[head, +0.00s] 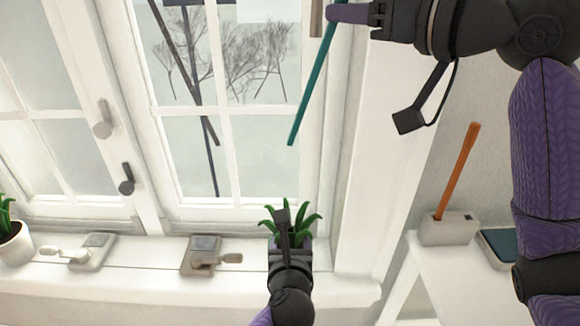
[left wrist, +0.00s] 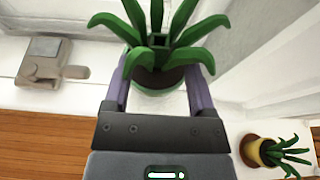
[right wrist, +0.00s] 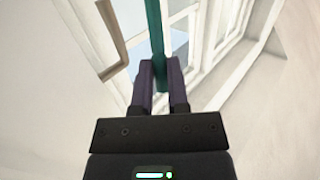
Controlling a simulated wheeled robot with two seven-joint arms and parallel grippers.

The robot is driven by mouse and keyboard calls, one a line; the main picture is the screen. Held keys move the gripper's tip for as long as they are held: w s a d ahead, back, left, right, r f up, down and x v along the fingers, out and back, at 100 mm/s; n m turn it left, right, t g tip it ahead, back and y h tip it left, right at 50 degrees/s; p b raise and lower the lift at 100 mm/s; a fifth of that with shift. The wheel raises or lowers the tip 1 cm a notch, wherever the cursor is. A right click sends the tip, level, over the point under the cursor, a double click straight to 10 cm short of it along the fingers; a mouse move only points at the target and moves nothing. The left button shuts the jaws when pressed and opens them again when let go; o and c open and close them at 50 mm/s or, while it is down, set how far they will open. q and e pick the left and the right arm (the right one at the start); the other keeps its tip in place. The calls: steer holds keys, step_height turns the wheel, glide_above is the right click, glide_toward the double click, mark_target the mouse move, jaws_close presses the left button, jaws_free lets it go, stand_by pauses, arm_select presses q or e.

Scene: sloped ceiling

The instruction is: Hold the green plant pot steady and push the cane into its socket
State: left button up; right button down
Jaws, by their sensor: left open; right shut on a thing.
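The plant (head: 299,214) stands on the windowsill in the head view, its pot mostly hidden behind my left gripper (head: 290,243). In the left wrist view the green plant pot (left wrist: 150,91) sits between the two open fingers, with a small square green socket (left wrist: 157,41) among the leaves. I cannot tell whether the fingers touch the pot. My right gripper (head: 345,13) is shut on the teal cane (head: 311,85), high at the upper right. The cane hangs tilted, its lower tip well above the plant. The right wrist view shows the cane (right wrist: 155,35) between the fingers.
The window frame (head: 345,150) rises behind the plant. Window latches (head: 205,255) lie on the sill to its left. A white side table (head: 440,262) at right holds a block (head: 448,230) with an orange stick. A yellow pot (left wrist: 252,152) shows lower right in the left wrist view.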

mark_target(312, 81)
arm_select(q)
steer(key=x, duration=0.7)
steer(key=shift+w+f, duration=0.15)
steer(key=shift+w, duration=0.05)
jaws_close()
stand_by(1.1)
arm_select(e)
steer(key=w+a+f+g+h, duration=0.1)
steer(key=f, duration=0.2)
steer(key=w+a+f+h, duration=0.1)
steer(key=w+a+f, duration=0.1)
steer(key=f, duration=0.2)
steer(key=w+a+f+g+h, duration=0.1)
steer(key=w+a+f, duration=0.1)
steer(key=f, duration=0.2)
steer(key=shift+a+g, duration=0.15)
steer(key=shift+g, duration=0.15)
